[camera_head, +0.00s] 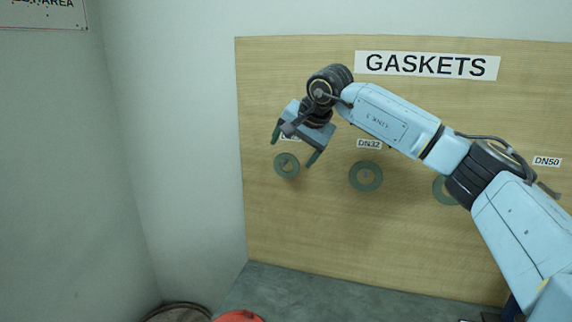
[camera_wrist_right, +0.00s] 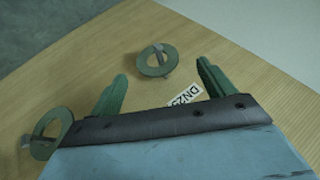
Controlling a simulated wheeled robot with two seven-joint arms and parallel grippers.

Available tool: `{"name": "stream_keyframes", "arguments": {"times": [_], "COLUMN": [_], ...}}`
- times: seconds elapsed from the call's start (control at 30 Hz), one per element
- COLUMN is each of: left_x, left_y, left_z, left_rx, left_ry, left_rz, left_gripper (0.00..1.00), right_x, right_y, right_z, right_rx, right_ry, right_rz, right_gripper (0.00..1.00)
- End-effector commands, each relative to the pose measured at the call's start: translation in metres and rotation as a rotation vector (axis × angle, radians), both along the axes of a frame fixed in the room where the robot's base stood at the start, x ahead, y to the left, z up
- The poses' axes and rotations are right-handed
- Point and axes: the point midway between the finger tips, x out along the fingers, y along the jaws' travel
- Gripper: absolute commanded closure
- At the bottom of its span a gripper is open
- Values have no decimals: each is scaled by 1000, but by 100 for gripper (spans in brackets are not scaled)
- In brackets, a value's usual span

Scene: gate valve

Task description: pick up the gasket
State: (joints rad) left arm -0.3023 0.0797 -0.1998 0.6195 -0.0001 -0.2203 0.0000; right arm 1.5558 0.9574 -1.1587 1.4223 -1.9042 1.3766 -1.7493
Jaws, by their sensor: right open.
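Grey-green ring gaskets hang on a wooden board. The leftmost gasket (camera_head: 287,176) is below a label that my right gripper partly covers in the head view. In the right wrist view this gasket (camera_wrist_right: 154,71) hangs on a peg, near a label reading DN25 (camera_wrist_right: 187,95). My right gripper (camera_head: 294,146) is open and empty in front of the board. Its green fingers also show in the right wrist view (camera_wrist_right: 162,73), with the gasket a little beyond and between the tips, apparently untouched. My left gripper is not in view.
A gasket under the DN32 label (camera_head: 366,187) hangs to the right. Another (camera_head: 439,190) is partly hidden by my right arm, with a DN50 label (camera_head: 547,161) farther right. A GASKETS sign (camera_head: 427,65) tops the board. A red round object (camera_head: 238,316) is at the bottom.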

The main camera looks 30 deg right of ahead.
Motion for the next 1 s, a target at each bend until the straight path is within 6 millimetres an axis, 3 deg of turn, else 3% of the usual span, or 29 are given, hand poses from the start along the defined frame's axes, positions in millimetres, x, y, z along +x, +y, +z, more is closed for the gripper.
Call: {"name": "stream_keyframes", "arguments": {"times": [0.6,0.9,1.0], "left_x": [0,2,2], "left_y": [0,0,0], "left_z": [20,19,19], "left_rx": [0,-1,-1], "left_ry": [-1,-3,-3], "left_rz": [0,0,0], "left_gripper": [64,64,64], "right_x": [39,42,41], "right_y": [-4,-5,-5], "right_z": [-58,-63,-63], "right_rx": [2,3,3], "right_ry": [-1,-2,-2], "right_rz": [2,1,1], "right_gripper": [19,19,32]}}
